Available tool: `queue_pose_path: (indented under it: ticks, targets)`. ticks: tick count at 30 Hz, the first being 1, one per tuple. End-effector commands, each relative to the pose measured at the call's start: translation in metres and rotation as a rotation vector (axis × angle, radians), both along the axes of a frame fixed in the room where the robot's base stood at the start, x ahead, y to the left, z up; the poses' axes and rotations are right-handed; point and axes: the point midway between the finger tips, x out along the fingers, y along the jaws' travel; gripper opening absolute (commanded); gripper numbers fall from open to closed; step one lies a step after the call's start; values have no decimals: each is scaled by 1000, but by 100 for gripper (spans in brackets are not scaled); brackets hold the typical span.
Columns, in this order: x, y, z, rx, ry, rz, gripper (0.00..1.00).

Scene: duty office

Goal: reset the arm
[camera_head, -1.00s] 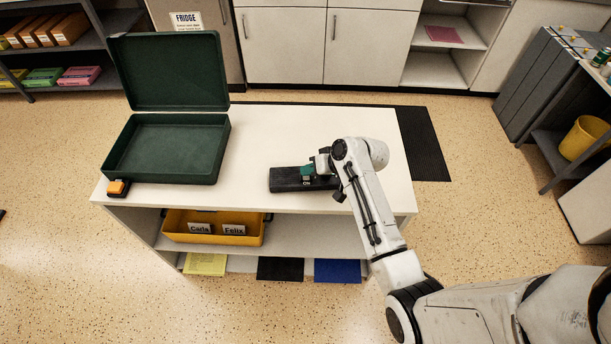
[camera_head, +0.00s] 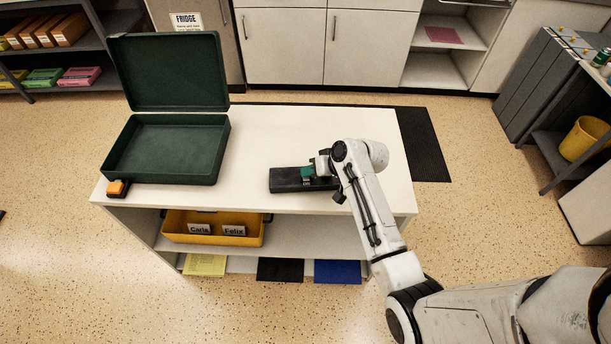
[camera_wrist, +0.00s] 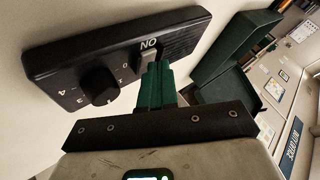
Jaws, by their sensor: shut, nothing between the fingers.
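My gripper (camera_head: 307,174) is over the right part of a black control box (camera_head: 285,180) on the white counter top (camera_head: 262,135). In the wrist view my gripper (camera_wrist: 153,72) has its green fingers together with nothing between them. The fingertips are at a light grey switch (camera_wrist: 147,49) beside the letters "NO" on the box; whether they touch it I cannot tell. A black knob (camera_wrist: 99,85) with numbers around it sits further along the box. My arm reaches in from the lower right of the head view.
An open, empty-looking green case (camera_head: 165,150) stands on the counter's left part, with a small orange and black item (camera_head: 117,188) by its front corner. A yellow bin (camera_head: 190,220) labelled "Carla" and "Felix" is on the shelf below. The counter middle behind the box is clear.

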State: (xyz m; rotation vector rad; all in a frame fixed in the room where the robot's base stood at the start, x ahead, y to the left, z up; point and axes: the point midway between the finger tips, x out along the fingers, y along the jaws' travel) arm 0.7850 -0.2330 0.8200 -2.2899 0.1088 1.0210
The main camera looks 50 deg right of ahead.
Motion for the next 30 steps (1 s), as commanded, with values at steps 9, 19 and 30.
queue_pose_path:
  ticks: [9, 19, 30]
  targets:
    - [0, 0, 14, 0, 1, 1, 0]
    - [0, 0, 14, 0, 1, 1, 0]
    - [0, 0, 41, 0, 1, 1, 0]
